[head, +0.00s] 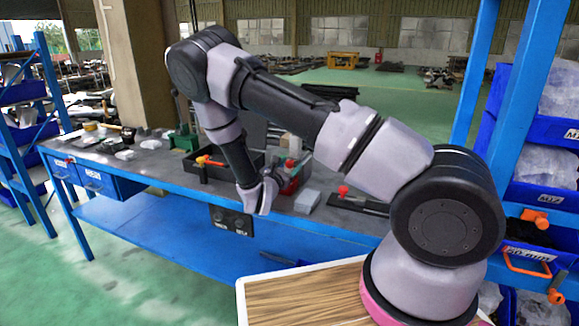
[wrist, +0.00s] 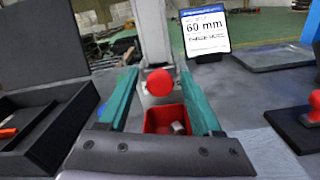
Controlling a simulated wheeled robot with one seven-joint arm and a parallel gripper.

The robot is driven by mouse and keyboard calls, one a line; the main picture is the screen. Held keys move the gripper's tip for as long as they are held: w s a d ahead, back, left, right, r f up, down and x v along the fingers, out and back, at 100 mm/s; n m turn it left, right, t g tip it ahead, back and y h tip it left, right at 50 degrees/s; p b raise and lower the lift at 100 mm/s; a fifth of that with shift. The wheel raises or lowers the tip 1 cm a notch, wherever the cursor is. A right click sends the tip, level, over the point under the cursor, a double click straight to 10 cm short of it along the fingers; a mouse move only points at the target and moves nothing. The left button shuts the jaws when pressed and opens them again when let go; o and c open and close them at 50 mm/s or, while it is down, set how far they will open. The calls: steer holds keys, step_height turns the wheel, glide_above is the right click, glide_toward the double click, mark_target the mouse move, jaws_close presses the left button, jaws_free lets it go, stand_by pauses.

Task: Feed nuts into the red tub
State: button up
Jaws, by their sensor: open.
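In the wrist view my gripper (wrist: 157,72) is open, its two teal fingers apart on either side of a round red knob (wrist: 160,83). I cannot tell whether either finger touches the knob. In the head view the tub (head: 290,186) is on the bench beside my gripper, partly hidden by my wrist.
A grey post (wrist: 152,35) rises behind the knob. A sign reading 60 mm (wrist: 205,32) stands behind to the right. A black open case (wrist: 50,100) is at left. A black plate with a red-knobbed handle (wrist: 312,110) is at right. A pale block (head: 307,201) sits near the bench edge.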

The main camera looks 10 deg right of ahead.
jaws_close()
steer(key=shift+v, duration=1.95)
steer(key=shift+s+a, duration=0.25)
jaws_free()
steer(key=v, duration=1.1)
